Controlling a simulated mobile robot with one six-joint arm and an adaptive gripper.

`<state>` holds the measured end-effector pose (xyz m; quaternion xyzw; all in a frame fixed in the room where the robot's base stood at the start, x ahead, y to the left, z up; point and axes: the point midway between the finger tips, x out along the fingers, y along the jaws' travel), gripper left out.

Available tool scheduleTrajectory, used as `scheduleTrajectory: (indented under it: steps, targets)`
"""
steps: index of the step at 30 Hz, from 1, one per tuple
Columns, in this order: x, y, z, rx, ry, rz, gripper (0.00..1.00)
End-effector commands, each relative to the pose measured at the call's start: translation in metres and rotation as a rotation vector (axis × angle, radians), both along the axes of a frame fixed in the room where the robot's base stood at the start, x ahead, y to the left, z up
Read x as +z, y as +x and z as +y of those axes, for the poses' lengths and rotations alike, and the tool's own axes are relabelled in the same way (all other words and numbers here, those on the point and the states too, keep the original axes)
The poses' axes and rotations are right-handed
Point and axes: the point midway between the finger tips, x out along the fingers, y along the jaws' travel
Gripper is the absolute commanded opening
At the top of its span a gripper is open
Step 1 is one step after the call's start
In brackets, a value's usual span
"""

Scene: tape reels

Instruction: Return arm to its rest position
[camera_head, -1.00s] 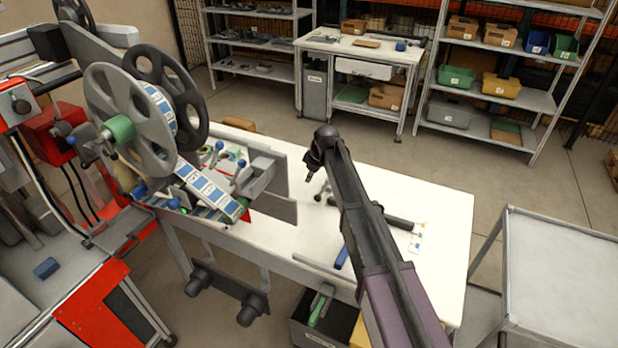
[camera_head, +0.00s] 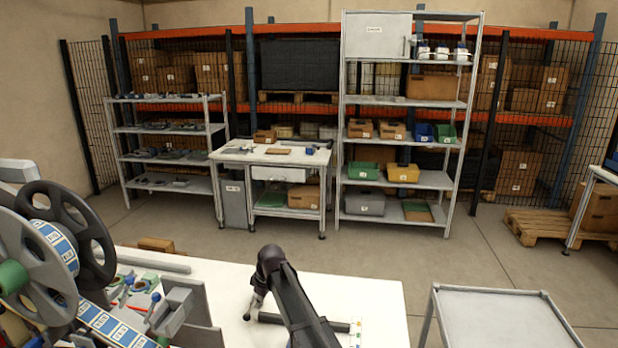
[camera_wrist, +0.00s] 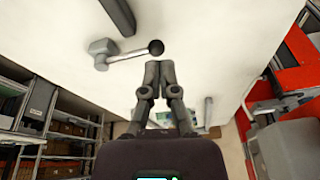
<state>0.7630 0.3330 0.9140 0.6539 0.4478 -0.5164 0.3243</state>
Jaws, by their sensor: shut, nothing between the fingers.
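My gripper (camera_wrist: 160,72) shows in the wrist view with its two dark fingers shut and nothing between them. It is over the white worktable (camera_wrist: 205,25), apart from the lever with a black ball knob (camera_wrist: 127,51) that lies on it. In the head view my dark arm (camera_head: 285,290) reaches up from the bottom edge over the white worktable (camera_head: 375,295). The fingers cannot be made out clearly there.
A reel machine with a grey reel (camera_head: 35,262) and blue-white tape stands at the left of the table. A grey cart (camera_head: 500,318) stands at the right. Shelving (camera_head: 400,180) and a workbench (camera_head: 270,155) are at the back, with open floor before them.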

Motion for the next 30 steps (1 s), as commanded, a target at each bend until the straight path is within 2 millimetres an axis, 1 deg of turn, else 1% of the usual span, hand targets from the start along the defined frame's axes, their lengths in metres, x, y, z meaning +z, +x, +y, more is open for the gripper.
scheduleTrajectory:
  steps: [1,2,3,5,6,8,9,11,12,14,15,18,21,24,27,30]
  targets:
    - [0.000,-0.015,-0.029,-0.061,-0.010,0.014,0.00]
    - [0.000,-0.021,-0.043,-0.100,-0.018,0.022,0.00]
    - [0.000,-0.029,-0.063,-0.155,-0.027,0.034,0.00]
    - [-0.001,-0.043,-0.092,-0.241,-0.041,0.052,0.00]
    - [-0.001,-0.052,-0.112,-0.298,-0.051,0.065,0.00]
    - [-0.001,-0.068,-0.140,-0.387,-0.065,0.082,0.00]
    - [-0.001,-0.078,-0.159,-0.447,-0.076,0.093,0.00]
    - [-0.002,-0.095,-0.186,-0.535,-0.091,0.111,0.00]
    - [-0.002,-0.107,-0.202,-0.595,-0.099,0.121,0.00]
    - [-0.002,-0.126,-0.227,-0.685,-0.114,0.137,0.00]
    - [-0.002,-0.138,-0.243,-0.744,-0.123,0.147,0.00]
    - [-0.001,-0.169,-0.277,-0.884,-0.144,0.168,0.00]
    - [-0.001,-0.195,-0.303,-1.004,-0.163,0.186,0.00]
    - [-0.001,-0.213,-0.320,-1.090,-0.175,0.198,0.00]
    - [-0.001,-0.223,-0.330,-1.140,-0.184,0.204,0.00]
    - [-0.001,-0.226,-0.334,-1.161,-0.187,0.207,0.00]
